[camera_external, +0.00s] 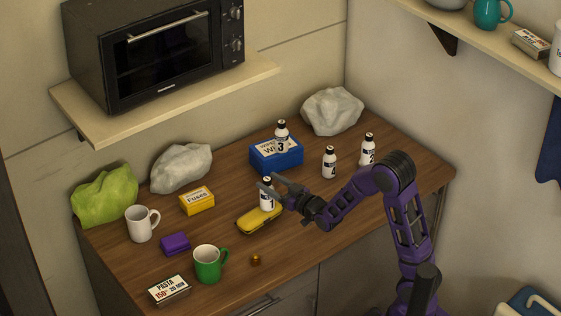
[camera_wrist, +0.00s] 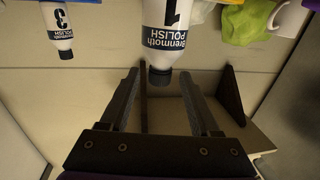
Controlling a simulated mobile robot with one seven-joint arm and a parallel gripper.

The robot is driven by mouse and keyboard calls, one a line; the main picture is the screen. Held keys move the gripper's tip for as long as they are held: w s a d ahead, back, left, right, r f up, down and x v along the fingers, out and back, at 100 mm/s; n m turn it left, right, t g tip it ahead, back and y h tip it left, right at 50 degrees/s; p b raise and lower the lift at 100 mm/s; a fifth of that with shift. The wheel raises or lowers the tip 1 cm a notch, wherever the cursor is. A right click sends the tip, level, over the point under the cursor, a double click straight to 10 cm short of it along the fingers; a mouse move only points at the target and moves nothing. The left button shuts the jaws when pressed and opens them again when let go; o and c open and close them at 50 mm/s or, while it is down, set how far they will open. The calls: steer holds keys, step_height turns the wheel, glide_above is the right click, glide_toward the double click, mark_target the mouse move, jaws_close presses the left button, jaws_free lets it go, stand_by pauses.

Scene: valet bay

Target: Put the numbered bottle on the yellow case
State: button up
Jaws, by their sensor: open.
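A white bottle numbered 1 (camera_external: 266,196) with a dark cap stands upright, apparently on the yellow case (camera_external: 246,226), toward its far end. The contact at its base is hard to make out. My gripper (camera_external: 268,184) is open at the height of its cap. In the wrist view, which is upside down, the bottle (camera_wrist: 168,28) has its cap between the fingertips of my gripper (camera_wrist: 159,74), with gaps at the sides. Bottle 3 (camera_external: 281,134) stands on a blue box (camera_external: 289,161); it also shows in the wrist view (camera_wrist: 58,35).
Bottle 2 (camera_external: 368,150) and another numbered bottle (camera_external: 329,163) stand at the right. A yellow fuses box (camera_external: 197,201), purple block (camera_external: 175,243), white mug (camera_external: 139,224) and green mug (camera_external: 208,264) are at the left. An oven (camera_external: 150,50) sits on a shelf above.

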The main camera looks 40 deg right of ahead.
steer(key=s+d+b, duration=0.1)
steer(key=s, duration=0.6)
